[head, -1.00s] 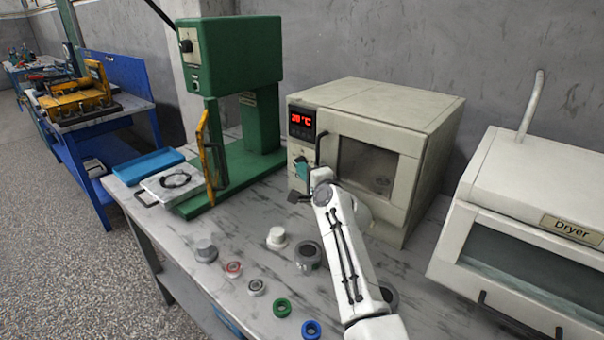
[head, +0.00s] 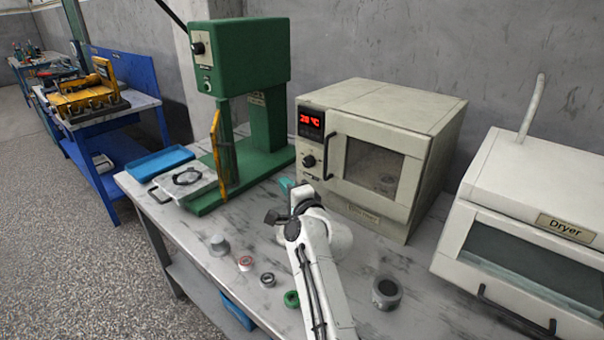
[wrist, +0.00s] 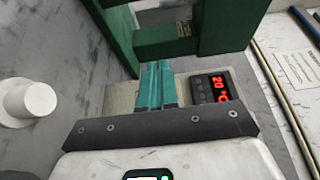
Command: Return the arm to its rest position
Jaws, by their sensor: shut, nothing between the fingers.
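My gripper (head: 285,184) is on my white arm, above the workbench (head: 440,285) and just left of the oven (head: 445,150). In the wrist view its teal fingers (wrist: 155,84) are together with nothing between them. In the head view the fingertips are small and partly hidden behind the wrist. The arm comes up from the lower middle and hides part of the bench.
The oven door is shut. A green press (head: 245,60) stands behind left and a dryer (head: 530,210) at right. A grey cylinder (head: 219,246), red ring (head: 246,263) and green ring (head: 291,299) lie left of my arm.

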